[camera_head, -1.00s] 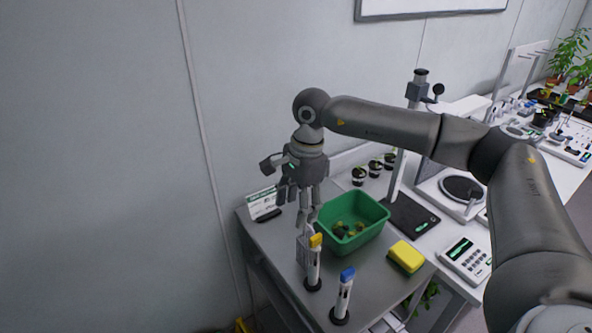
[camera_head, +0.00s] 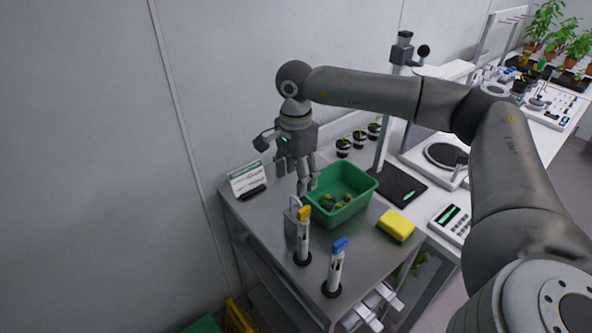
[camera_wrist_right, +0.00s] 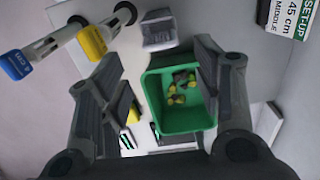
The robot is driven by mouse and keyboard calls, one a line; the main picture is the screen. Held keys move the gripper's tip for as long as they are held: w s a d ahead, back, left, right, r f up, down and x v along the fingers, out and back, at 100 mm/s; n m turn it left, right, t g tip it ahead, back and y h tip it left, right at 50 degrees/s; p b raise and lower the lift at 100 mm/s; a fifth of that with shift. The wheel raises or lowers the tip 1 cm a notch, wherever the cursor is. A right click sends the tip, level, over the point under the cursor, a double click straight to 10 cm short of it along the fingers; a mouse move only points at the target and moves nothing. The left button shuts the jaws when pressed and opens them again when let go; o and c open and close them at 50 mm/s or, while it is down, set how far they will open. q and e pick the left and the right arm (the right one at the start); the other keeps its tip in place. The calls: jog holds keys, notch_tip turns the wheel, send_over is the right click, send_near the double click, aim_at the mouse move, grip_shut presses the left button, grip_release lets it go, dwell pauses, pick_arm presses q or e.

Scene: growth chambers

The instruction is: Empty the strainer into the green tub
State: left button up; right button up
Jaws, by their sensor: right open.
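The green tub (camera_head: 361,197) stands on the grey table and holds several yellow and dark pieces. It also shows in the right wrist view (camera_wrist_right: 183,121), with the pieces inside. A small grey container that looks like the strainer (camera_head: 291,228) stands left of the tub, partly behind a yellow-topped post. In the right wrist view the strainer (camera_wrist_right: 159,37) is near the top, beyond the fingers; I cannot tell its contents. My right gripper (camera_head: 306,188) points down, open and empty, above the table by the tub's left side. Its spread fingers (camera_wrist_right: 163,72) frame the tub in the wrist view.
A yellow-topped post (camera_head: 303,240) and a blue-topped post (camera_head: 335,268) stand at the table's front. A yellow sponge (camera_head: 396,224) lies right of the tub. A sign (camera_head: 246,180) stands at the back left corner. Small pots (camera_head: 343,146) and a balance (camera_head: 440,160) are behind.

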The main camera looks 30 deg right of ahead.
aim_at(296, 198)
jog(key=shift+f, duration=0.65)
notch_tip(296, 198, down, 4)
jog(key=b, duration=0.3)
jog(key=shift+f, duration=0.15)
jog(key=shift+f+b, duration=0.5)
jog(key=shift+b, duration=0.1)
pick_arm(q)
jog(key=f, duration=0.1)
jog(key=s+f, duration=0.1)
jog(key=f, duration=0.2)
jog(key=shift+s+f, duration=0.25)
jog(key=shift+f, duration=0.15)
jog(key=shift+w, duration=0.15)
pick_arm(e)
grip_shut()
grip_release()
